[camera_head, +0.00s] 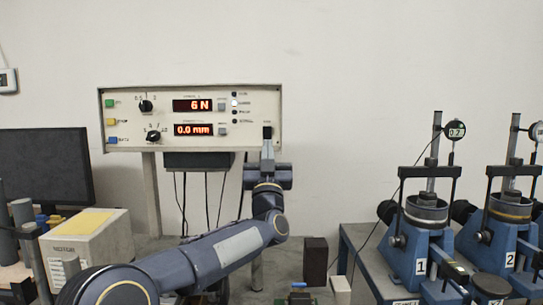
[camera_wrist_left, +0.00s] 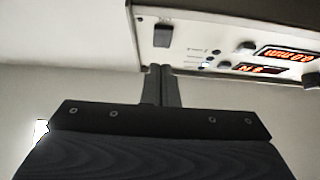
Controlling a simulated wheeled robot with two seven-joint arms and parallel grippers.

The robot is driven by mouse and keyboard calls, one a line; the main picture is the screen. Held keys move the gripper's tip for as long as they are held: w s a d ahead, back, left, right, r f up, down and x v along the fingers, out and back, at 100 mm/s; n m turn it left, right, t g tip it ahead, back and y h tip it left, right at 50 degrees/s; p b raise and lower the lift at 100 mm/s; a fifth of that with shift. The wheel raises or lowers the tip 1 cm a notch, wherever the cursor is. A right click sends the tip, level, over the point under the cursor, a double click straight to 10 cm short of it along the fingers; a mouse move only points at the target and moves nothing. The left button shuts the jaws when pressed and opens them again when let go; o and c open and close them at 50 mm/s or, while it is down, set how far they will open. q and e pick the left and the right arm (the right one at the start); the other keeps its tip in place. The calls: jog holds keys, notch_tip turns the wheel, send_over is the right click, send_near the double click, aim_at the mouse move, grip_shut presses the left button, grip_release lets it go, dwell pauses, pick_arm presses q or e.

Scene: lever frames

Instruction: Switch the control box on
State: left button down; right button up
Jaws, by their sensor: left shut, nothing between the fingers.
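The control box (camera_head: 180,118) is a pale panel on a post against the wall. Its two red displays (camera_head: 193,106) are lit and read "6 N" and "0.0 mm". A dark switch (camera_head: 267,131) sits at its lower right; in the left wrist view the switch (camera_wrist_left: 163,36) shows as a black block on the panel face. My left gripper (camera_head: 267,147) is shut and empty, its fingertips just below the switch. In the left wrist view the gripper's closed fingers (camera_wrist_left: 160,72) reach the panel's edge; I cannot tell whether they touch it. My right gripper is not in view.
A dark monitor (camera_head: 45,165) and a cream box (camera_head: 88,240) stand at left. Blue test machines (camera_head: 418,255) stand on a bench at right. Cables hang below the control box. A dark block (camera_head: 315,262) is at the lower middle. The wall above is clear.

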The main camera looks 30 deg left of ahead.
pick_arm(q)
jog(key=w+f+b+v, duration=0.1)
jog(key=b+v, duration=0.2)
jog(key=v, duration=0.6)
jog(key=shift+s+a+f, duration=0.2)
jog(key=shift+a+f, duration=0.05)
jog(key=shift+f, duration=0.35)
